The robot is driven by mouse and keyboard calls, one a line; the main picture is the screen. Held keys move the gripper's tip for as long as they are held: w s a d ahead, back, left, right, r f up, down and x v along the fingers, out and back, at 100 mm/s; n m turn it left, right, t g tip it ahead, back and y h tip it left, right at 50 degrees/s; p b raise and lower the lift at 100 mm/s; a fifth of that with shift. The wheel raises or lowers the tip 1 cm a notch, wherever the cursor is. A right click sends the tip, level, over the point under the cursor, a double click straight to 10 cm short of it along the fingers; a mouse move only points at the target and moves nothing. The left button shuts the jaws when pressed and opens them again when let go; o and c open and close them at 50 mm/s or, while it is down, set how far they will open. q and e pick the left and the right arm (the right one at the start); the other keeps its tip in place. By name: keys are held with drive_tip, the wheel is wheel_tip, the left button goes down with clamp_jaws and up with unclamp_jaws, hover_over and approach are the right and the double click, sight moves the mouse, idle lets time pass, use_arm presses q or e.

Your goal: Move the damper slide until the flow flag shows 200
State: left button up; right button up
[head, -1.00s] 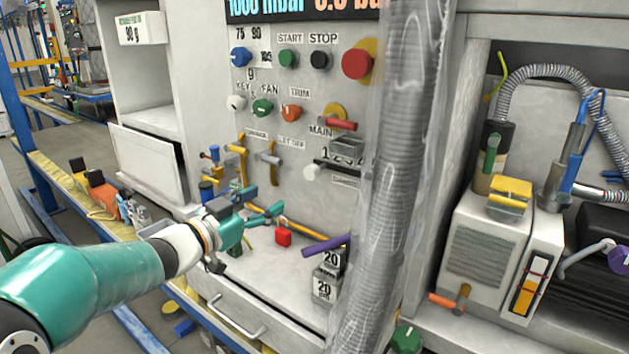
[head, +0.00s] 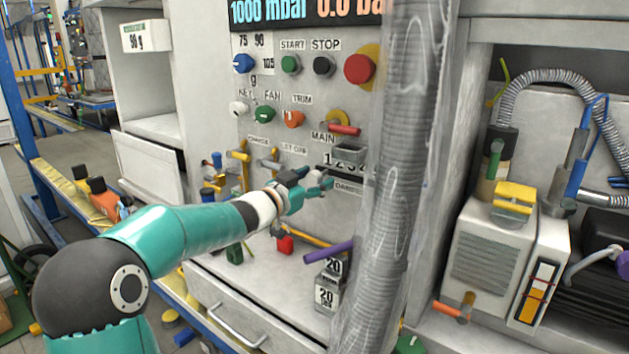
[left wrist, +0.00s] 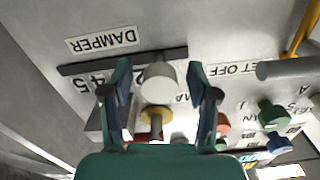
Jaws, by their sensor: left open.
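My left gripper (head: 324,183) is at the control panel, below the MAIN label; its arm comes in from the left. In the left wrist view its two fingers (left wrist: 160,92) are open, one on each side of the pale round knob (left wrist: 159,78) of the damper slide. I cannot tell whether they touch it. The knob sits on a dark slot (left wrist: 90,63) beside the DAMPER label (left wrist: 103,40) and a row of partly covered numbers. In the head view the gripper hides the knob. I cannot make out a flow flag in either view. My right gripper is not in view.
A wide ribbed hose (head: 398,180) hangs just right of the gripper and covers part of the panel. The red-handled MAIN switch (head: 343,129) is above. A purple bar (head: 328,250) and boxes marked 20 (head: 327,294) are below. Levers (head: 243,165) stand to the left.

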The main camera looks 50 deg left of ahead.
use_arm(q)
drive_tip(key=shift+w, duration=0.1)
drive_tip(key=shift+c, duration=0.4)
clamp_jaws()
